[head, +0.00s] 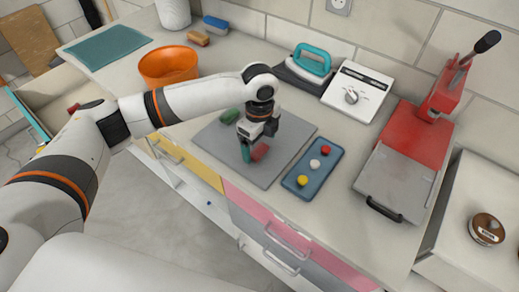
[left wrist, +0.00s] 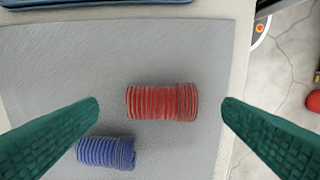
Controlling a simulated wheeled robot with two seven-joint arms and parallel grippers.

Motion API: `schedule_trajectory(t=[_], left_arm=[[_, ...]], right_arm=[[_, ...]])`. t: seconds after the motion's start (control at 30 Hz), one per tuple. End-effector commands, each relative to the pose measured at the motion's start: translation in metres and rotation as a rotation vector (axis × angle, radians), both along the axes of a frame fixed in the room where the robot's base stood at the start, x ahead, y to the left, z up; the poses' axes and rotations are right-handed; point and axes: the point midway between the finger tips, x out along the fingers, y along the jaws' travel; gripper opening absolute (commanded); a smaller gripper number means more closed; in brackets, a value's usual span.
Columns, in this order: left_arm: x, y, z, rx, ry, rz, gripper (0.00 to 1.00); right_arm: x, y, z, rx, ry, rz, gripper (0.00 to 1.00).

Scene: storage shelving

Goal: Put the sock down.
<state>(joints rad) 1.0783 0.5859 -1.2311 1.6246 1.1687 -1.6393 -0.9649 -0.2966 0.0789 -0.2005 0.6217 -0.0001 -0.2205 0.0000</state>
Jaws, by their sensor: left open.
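A red ribbed roll, which looks like a rolled sock (left wrist: 162,102), lies on the grey mat (left wrist: 60,60) between the spread fingers of my left gripper (left wrist: 161,106). Gaps show on both sides of it. A blue ribbed roll (left wrist: 106,152) lies beside it, close to the left finger in the left wrist view. In the head view my left gripper (head: 254,150) points down, low over the mat (head: 285,128), with the red roll (head: 260,153) by its green finger. The blue roll is hidden there. A green roll (head: 231,116) lies farther back on the mat. My right gripper is out of view.
A blue tray (head: 295,191) with coloured knobs lies right of the mat. A red press (head: 405,150), a white dial box (head: 358,91) and a teal-handled iron (head: 312,60) stand farther right and back. An orange bowl (head: 168,65) stands back left. Drawers front the counter.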

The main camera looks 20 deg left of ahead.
Motion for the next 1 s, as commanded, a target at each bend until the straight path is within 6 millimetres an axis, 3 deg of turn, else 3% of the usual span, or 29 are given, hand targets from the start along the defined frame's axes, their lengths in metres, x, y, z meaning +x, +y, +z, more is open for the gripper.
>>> schedule_trajectory(t=[0.17,0.4,0.7,1.0], left_arm=[[0.000,0.000,-0.018,0.000,0.001,-0.001,0.89],[0.000,0.000,-0.020,0.001,-0.001,-0.001,0.89],[0.000,0.000,-0.020,0.001,-0.001,-0.001,0.42],[0.000,0.000,-0.016,0.000,-0.002,0.000,0.41]], right_arm=[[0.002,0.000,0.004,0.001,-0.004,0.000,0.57],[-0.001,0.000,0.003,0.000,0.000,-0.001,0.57],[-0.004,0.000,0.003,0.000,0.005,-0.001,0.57],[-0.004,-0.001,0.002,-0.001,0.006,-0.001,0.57]])
